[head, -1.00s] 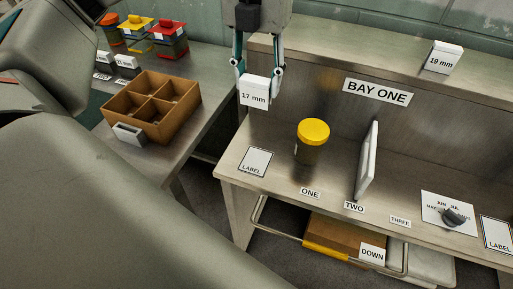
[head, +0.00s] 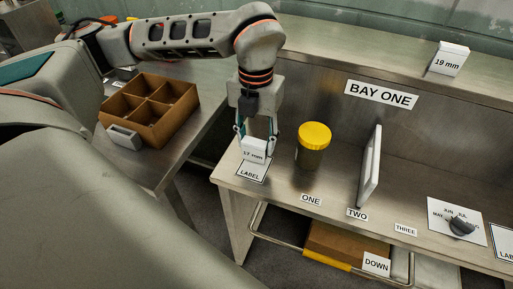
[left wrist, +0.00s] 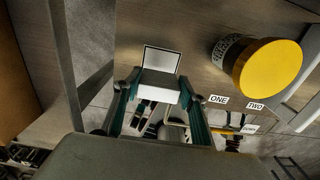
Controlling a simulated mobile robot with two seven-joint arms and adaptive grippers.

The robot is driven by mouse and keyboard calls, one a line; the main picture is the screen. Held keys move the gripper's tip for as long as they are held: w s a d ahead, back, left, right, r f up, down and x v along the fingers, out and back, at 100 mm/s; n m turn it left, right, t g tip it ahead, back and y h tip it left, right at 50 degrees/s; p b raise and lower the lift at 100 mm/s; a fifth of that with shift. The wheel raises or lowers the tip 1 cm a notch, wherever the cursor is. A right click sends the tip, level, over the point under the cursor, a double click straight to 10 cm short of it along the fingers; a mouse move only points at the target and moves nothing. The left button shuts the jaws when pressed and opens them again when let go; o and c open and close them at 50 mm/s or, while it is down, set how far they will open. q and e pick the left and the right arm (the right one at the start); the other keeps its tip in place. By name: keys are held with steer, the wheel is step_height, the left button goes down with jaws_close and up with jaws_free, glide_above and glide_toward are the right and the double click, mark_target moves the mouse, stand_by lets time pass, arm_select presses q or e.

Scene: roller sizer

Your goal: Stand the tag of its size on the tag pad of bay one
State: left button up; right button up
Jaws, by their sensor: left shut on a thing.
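The white 17 mm tag (head: 255,150) is held upright between the fingers of my left gripper (head: 256,138). It is at the LABEL pad (head: 252,172) at the left end of the bay one bench. In the left wrist view the tag (left wrist: 158,84) sits between the two fingers, with the pad (left wrist: 162,60) just beyond it. I cannot tell whether the tag's base touches the pad. A yellow-lidded jar (head: 313,145) stands to the right, apart from the gripper. My right gripper is not in view.
A white upright panel (head: 370,167) stands right of the jar. A 19 mm tag (head: 449,59) stands on the upper ledge. The BAY ONE sign (head: 381,94) is on the back wall. A brown divided box (head: 137,127) is on the left table. A dial (head: 461,226) is at right.

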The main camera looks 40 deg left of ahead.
mark_target(256, 149)
arm_select(q)
step_height(256, 149, down, 3)
steer(key=shift+f, duration=0.15)
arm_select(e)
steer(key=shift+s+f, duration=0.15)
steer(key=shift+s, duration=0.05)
arm_select(q)
steer(key=shift+f, duration=0.1)
steer(key=o, duration=0.9)
steer(key=shift+o, duration=0.2)
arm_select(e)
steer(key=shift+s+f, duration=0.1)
arm_select(q)
step_height(256, 149, up, 12)
steer(key=shift+f+p, duration=0.15)
steer(key=shift+p, duration=0.5)
steer(key=shift+r, duration=0.35)
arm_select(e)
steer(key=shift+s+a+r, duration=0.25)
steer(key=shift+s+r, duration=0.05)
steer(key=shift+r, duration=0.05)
